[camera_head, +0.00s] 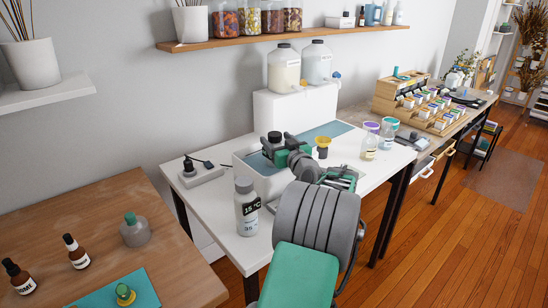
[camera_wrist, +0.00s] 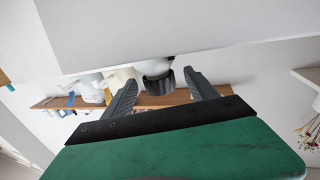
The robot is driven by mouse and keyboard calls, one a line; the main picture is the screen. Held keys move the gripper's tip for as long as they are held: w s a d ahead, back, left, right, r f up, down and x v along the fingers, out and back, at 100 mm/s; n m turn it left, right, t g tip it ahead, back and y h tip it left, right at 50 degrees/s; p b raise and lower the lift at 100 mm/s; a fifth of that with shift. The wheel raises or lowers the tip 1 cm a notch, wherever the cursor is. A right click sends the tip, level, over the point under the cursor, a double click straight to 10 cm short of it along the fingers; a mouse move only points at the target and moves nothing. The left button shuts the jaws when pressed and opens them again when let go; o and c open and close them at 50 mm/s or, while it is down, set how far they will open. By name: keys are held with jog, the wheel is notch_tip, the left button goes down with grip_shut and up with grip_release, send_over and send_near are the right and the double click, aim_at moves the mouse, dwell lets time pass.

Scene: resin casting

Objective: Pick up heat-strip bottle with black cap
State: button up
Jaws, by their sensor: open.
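A bottle with a black cap (camera_head: 274,137) stands in the white open tub (camera_head: 256,183) on the white table; its body and any strip are hidden by the tub and my gripper. In the wrist view its black cap (camera_wrist: 160,82) and pale neck show between my fingers. My gripper (camera_wrist: 159,84) is open, with one finger on each side of the cap and a visible gap; I see no grip on it.
Two large jugs (camera_head: 284,72) stand on a white riser (camera_head: 290,108) behind the tub. A grey power strip (camera_head: 203,175) lies left of it. Jars with purple (camera_head: 370,143) and blue lids stand at right. A wooden table (camera_head: 75,235) with small bottles is at left.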

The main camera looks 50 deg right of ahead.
jog(key=shift+x, duration=1.15)
grip_shut()
